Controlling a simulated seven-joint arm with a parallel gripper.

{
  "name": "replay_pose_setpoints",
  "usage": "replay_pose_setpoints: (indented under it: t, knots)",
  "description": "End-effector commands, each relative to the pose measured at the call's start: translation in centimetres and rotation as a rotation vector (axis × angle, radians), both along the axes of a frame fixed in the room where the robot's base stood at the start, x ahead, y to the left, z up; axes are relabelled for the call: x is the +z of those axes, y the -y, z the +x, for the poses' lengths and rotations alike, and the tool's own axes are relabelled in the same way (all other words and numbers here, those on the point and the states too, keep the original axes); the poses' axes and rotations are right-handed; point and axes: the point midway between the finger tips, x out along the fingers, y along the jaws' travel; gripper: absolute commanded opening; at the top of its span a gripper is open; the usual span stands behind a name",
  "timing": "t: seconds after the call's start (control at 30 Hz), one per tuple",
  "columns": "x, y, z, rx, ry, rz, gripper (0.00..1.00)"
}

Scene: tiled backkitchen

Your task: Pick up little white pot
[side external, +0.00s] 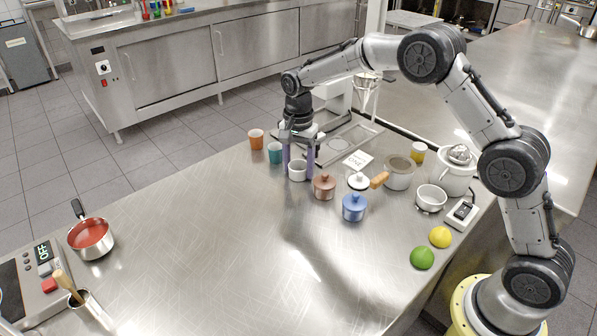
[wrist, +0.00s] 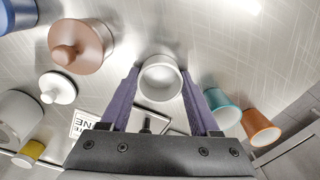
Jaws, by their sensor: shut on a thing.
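The little white pot (side external: 297,172) is open-topped and upright at the back middle of the steel counter. In the wrist view it shows as a round white cup (wrist: 160,80) seen from above. My gripper (side external: 298,175) points down with its two purple fingers on either side of the pot, shut on it. In the wrist view the fingers (wrist: 160,76) flank its walls. I cannot tell whether its base touches the counter. A white lid with a knob (side external: 358,181) lies apart to the right; it also shows in the wrist view (wrist: 57,88).
A brown lidded pot (side external: 324,186) stands close on the right, with a blue lidded pot (side external: 354,207) beyond. Teal (side external: 275,153) and orange (side external: 256,139) cups stand on the left. A saucepan (side external: 92,238) sits far left. The front middle counter is clear.

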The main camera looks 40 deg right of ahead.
Motion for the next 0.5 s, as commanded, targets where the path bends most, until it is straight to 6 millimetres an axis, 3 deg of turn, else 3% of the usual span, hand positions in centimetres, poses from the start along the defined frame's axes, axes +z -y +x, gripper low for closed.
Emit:
replay_pose_setpoints:
  t: [0.33,0.5]
  knots:
    - [0.2,0.0,0.1,0.0,0.003,0.0,0.0]
    - [1.3,0.0,0.1,0.0,0.004,0.0,0.0]
